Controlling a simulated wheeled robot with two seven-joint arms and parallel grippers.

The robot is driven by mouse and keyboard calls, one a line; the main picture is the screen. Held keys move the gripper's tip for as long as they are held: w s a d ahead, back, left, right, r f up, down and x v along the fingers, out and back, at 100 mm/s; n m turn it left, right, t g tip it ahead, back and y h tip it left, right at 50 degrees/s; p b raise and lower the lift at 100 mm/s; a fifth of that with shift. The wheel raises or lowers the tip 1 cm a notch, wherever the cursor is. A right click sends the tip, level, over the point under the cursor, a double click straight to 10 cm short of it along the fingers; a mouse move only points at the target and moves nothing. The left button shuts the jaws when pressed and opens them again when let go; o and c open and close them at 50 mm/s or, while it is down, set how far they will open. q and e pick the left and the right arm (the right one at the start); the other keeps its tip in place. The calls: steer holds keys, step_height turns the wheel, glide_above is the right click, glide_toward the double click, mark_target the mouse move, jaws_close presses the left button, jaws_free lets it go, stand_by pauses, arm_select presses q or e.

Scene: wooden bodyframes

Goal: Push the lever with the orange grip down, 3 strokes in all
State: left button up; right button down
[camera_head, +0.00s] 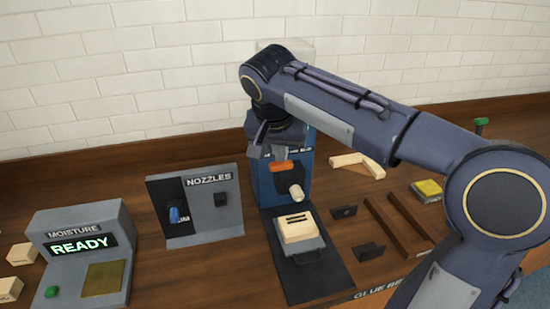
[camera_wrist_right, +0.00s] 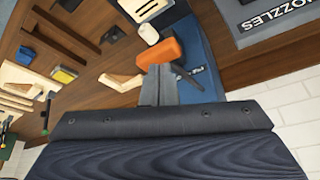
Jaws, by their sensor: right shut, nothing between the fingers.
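The lever's orange grip (camera_head: 283,166) sticks out from the front of the blue glue station (camera_head: 266,188) in the head view. The grip (camera_wrist_right: 157,54) also shows in the right wrist view, just past my fingertips. My right gripper (camera_head: 276,152) is shut and empty, at the grip and slightly above it in the head view. In the wrist view my right gripper (camera_wrist_right: 158,72) appears to reach the grip's edge; I cannot tell whether they touch. A white nozzle (camera_head: 296,193) is below the grip. My left gripper is not in view.
A pale wooden block (camera_head: 299,228) sits on the dark tray (camera_head: 325,271) under the station. A NOZZLES panel (camera_head: 218,215) and a MOISTURE box reading READY (camera_head: 112,277) stand to the left. Wooden parts (camera_head: 358,162) and dark rails (camera_head: 385,222) lie to the right.

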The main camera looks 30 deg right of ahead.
mark_target(280, 165)
steer(key=shift+f+b, duration=1.65)
steer(key=shift+f, duration=0.6)
steer(key=shift+r, duration=0.1)
steer(key=shift+r+p, duration=2.9)
steer(key=shift+r, duration=0.25)
step_height(280, 165, up, 5)
steer(key=p, duration=0.4)
steer(key=shift+f, duration=0.1)
